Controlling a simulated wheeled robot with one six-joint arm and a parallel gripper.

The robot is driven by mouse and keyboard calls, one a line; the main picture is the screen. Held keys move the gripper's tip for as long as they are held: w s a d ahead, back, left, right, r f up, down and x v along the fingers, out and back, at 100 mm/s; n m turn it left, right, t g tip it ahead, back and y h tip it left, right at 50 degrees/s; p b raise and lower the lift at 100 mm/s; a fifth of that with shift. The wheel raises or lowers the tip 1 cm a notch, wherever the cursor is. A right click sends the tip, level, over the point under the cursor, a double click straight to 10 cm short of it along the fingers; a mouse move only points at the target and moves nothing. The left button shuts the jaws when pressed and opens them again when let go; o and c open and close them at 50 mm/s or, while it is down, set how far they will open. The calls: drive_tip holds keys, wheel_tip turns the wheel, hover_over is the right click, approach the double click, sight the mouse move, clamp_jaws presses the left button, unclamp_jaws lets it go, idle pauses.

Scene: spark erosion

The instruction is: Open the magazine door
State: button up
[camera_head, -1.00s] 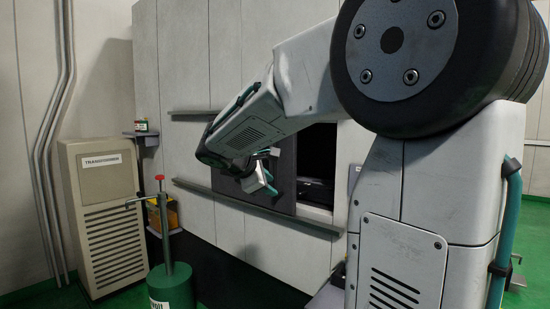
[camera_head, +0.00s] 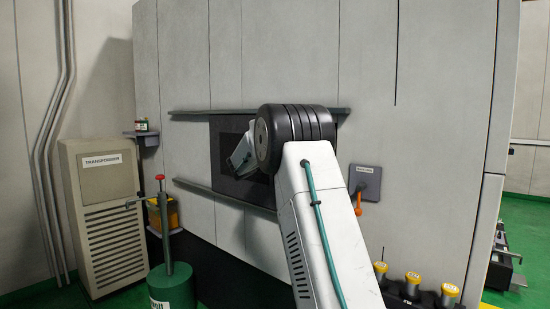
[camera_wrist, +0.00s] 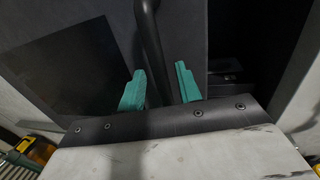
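The magazine door is a dark grey panel (camera_head: 222,173) with a darker rectangle on it, set between two rails on the big grey wall. It also fills the left and middle of the wrist view (camera_wrist: 112,25). Its black bar handle (camera_wrist: 150,38) runs down between the two teal fingers of my gripper (camera_wrist: 160,82). The fingers stand apart, with a gap showing between the handle and the right finger. To the right of the door is a dark opening (camera_wrist: 240,45). In the head view my arm hides the fingers, the handle and the opening.
An upper rail (camera_head: 215,111) and a lower rail (camera_head: 225,196) run along the wall. A grey switch box with an orange handle (camera_head: 365,183) is on the right. Several yellow-capped posts (camera_head: 413,278) stand at lower right. A transformer cabinet (camera_head: 108,215) and green pump (camera_head: 172,287) stand left.

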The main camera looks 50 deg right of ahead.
drive_tip(key=shift+x, duration=1.1)
clamp_jaws()
